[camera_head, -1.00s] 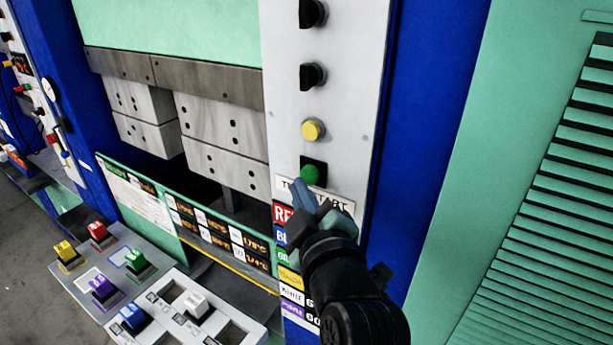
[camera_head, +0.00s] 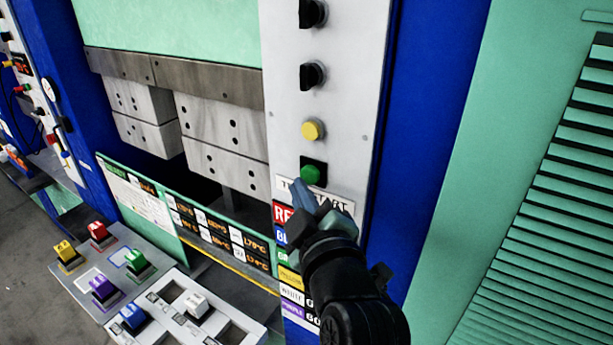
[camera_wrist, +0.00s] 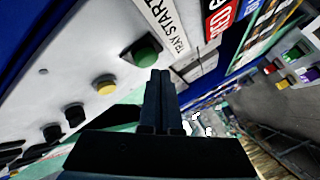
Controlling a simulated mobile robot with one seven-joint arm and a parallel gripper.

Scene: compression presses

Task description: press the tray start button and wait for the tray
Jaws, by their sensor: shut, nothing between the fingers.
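The green tray start button (camera_head: 312,174) sits in a black square mount on the pale control panel (camera_head: 350,60), below a yellow button (camera_head: 312,131). My gripper (camera_head: 302,190) is shut and empty, its fingertips just below the green button. In the wrist view the green button (camera_wrist: 146,52) is just beyond and left of the closed fingertips (camera_wrist: 160,73), beside the "TRAY START" label (camera_wrist: 165,22). I cannot tell whether the fingertips touch the button. No moving tray can be made out.
Two black knobs (camera_head: 312,75) are higher on the panel. Metal press blocks (camera_head: 218,150) hang to the left. A grey board (camera_head: 80,285) with several coloured pieces and a white tray-like frame (camera_head: 245,325) are at lower left. A green louvred wall (camera_head: 540,220) is at right.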

